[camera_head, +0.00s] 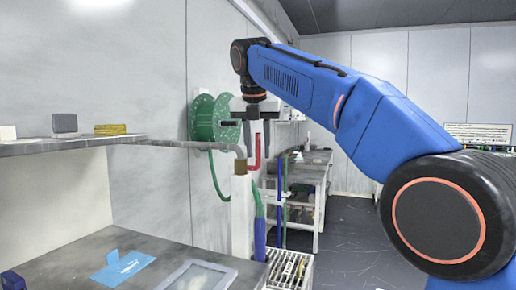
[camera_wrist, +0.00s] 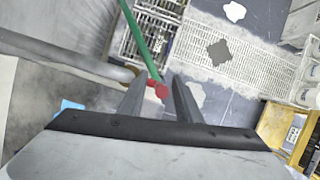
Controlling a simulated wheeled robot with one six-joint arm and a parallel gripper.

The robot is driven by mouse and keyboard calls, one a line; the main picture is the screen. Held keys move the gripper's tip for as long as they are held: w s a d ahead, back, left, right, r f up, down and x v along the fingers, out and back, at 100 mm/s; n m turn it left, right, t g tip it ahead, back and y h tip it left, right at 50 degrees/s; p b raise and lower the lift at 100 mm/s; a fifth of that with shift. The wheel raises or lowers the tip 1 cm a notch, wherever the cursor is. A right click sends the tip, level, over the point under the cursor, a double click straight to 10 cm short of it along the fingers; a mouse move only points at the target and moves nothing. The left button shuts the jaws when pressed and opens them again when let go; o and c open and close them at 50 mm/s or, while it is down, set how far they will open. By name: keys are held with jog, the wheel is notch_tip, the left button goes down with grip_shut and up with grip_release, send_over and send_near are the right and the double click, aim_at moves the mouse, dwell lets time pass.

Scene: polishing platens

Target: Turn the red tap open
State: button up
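The red tap (camera_head: 256,155) is a small red lever beside the bent end of a grey pipe (camera_head: 200,145). My gripper (camera_head: 257,146) points down right over it, one finger on each side in the picture. In the wrist view the red tap (camera_wrist: 157,89) shows between the two fingers of my gripper (camera_wrist: 158,80), near their tips. The fingers stand apart, with visible gaps beside the red part. I cannot tell whether either finger touches it. The pipe (camera_wrist: 70,57) comes in from the left in the wrist view. The lower part of the tap is partly hidden.
A green hose reel (camera_head: 205,118) hangs on the wall behind. A shelf (camera_head: 60,146) with small blocks is at left. Below is a bench (camera_head: 60,262) with a blue cloth (camera_head: 121,267). A white post (camera_head: 242,220) stands under the pipe end. Open floor lies at right.

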aim_at(258, 139)
jog(key=shift+r, duration=0.15)
jog(key=shift+v, duration=3.7)
